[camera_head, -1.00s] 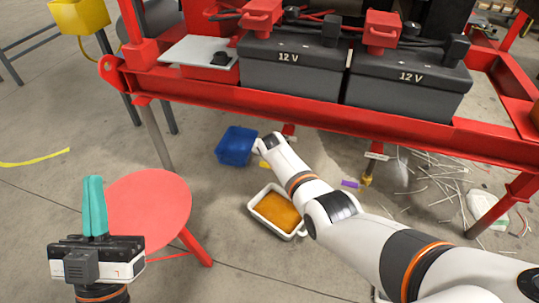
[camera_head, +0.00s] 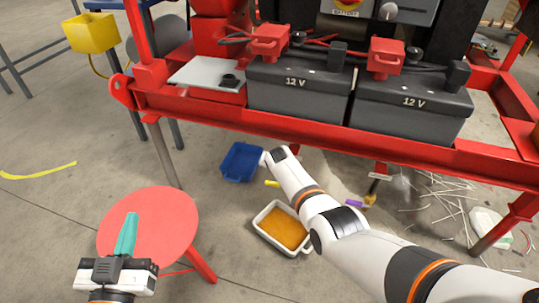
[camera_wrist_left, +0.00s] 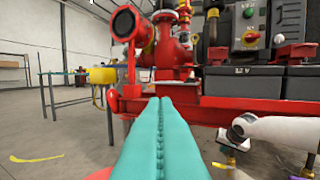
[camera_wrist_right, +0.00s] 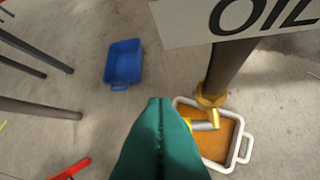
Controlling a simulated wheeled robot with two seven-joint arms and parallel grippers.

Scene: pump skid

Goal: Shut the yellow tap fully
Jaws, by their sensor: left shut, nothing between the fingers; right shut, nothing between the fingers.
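The yellow tap (camera_wrist_right: 208,122) shows in the right wrist view below a yellow collar on a dark pipe, with a metal section facing right. A yellow piece, probably its lever, shows at its left, partly behind my fingers. A small yellow part (camera_head: 272,184) shows in the head view under the skid beam. My right gripper (camera_wrist_right: 158,102) is shut and empty, its teal fingertips appearing close to the tap's left side; contact cannot be told. It is hidden in the head view. My left gripper (camera_head: 130,217) is shut and empty in front of the red stool.
An OIL sign (camera_wrist_right: 235,20) hangs above the tap. A white tray of amber liquid (camera_head: 262,232) and a blue tray (camera_head: 224,170) stand on the floor. A purple-handled tap (camera_head: 354,203) is further right. The red skid beam (camera_head: 300,130) crosses above; a red stool (camera_head: 175,210) stands left.

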